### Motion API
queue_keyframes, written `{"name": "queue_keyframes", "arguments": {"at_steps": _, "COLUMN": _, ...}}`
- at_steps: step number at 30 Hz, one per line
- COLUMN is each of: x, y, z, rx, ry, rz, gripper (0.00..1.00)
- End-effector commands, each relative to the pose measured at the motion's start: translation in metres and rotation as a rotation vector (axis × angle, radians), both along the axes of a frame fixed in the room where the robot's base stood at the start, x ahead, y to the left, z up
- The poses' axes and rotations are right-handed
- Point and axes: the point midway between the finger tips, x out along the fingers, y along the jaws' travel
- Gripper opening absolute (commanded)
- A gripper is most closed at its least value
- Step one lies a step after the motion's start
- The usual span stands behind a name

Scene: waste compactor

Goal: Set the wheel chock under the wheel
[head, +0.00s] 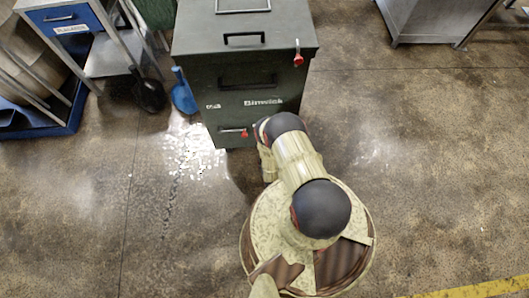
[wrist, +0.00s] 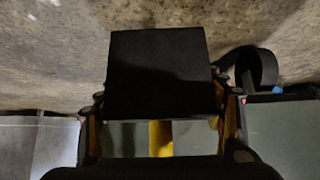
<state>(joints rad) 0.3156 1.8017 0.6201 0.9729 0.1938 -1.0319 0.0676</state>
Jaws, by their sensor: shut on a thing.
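In the wrist view my gripper (wrist: 162,125) is shut on the wheel chock (wrist: 158,70), a black block held between its two fingers. A yellow strip (wrist: 160,138) shows below the block; I cannot tell what it belongs to. A dark round wheel (wrist: 268,66) shows right of the chock, beside the grey-green body of the compactor (wrist: 280,125). The chock and the wheel look apart in the picture; their depth is unclear. In the head view the compactor (head: 225,85) stands ahead of my arm. My gripper, the chock and the wheel are hidden there.
A blue dustpan (head: 182,95) and a black object (head: 148,95) lie left of the compactor. A metal cart (head: 112,62) with a blue drawer stands further left. A grey cabinet (head: 422,20) stands at the upper right. The floor (head: 430,150) on the right is clear.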

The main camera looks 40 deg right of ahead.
Motion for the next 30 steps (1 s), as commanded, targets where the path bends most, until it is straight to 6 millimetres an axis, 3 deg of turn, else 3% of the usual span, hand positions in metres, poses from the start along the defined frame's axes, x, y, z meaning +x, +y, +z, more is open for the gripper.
{"name": "queue_keyframes", "arguments": {"at_steps": 8, "x": -0.002, "y": -0.041, "z": -0.017, "rx": -0.004, "ry": -0.006, "rz": -0.004, "gripper": 0.07}}
{"name": "queue_keyframes", "arguments": {"at_steps": 15, "x": -0.005, "y": -0.068, "z": -0.052, "rx": -0.004, "ry": -0.006, "rz": -0.003, "gripper": 0.07}}
{"name": "queue_keyframes", "arguments": {"at_steps": 30, "x": -0.006, "y": -0.090, "z": -0.077, "rx": -0.005, "ry": -0.007, "rz": -0.002, "gripper": 0.07}}
